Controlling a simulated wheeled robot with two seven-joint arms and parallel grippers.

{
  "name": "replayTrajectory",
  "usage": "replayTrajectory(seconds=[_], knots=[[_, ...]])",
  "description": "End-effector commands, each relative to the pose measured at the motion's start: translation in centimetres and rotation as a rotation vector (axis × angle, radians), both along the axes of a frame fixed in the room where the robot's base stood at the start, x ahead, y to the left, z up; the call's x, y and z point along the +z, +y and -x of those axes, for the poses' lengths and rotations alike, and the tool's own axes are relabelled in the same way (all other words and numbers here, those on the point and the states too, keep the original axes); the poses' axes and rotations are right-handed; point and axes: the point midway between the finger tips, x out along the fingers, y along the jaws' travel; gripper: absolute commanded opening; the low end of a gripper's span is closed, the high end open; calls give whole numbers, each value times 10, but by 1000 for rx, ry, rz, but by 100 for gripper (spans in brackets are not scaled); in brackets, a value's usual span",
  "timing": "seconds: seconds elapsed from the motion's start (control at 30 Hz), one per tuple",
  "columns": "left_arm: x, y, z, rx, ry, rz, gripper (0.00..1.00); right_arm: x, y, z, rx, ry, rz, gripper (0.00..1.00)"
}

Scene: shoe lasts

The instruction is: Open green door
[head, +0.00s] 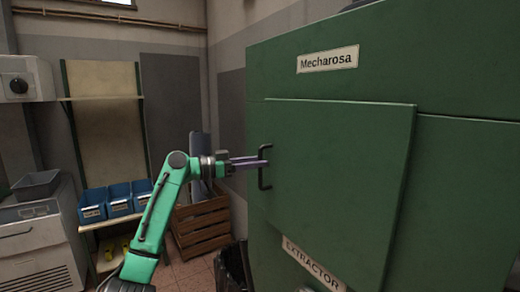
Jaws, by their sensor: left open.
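The green door (340,180) is a flat panel on the front of a large green machine (400,65). It looks shut or nearly shut; I cannot tell exactly. Its black handle (262,182) is an upright bar at the door's left edge. My left gripper (267,154) comes in from the left with its fingers pointing right. Its fingertips are at the upper part of the handle. The fingers are open, and I cannot tell whether they touch the handle. My right gripper is not in view.
A wooden crate (201,232) stands on the floor behind my left arm. A black bin (232,270) stands by the machine's lower left. Blue bins (119,205) sit on a shelf at the left. A grey cabinet (38,245) stands far left.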

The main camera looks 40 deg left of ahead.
Motion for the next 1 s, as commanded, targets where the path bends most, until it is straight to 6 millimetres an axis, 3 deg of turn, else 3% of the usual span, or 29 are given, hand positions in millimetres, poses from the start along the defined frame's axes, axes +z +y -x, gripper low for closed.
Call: replayTrajectory(seconds=[0.07,0.37,0.4,0.5,1.0], knots=[[3,-5,-8,-1,1,2,47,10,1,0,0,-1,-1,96],[-1,-7,-13,0,0,1,47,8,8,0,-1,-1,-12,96],[-1,-7,-13,0,1,0,32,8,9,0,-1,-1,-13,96],[-1,-7,-13,0,1,0,0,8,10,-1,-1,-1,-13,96],[-1,-7,-12,1,1,0,0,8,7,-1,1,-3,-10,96]])
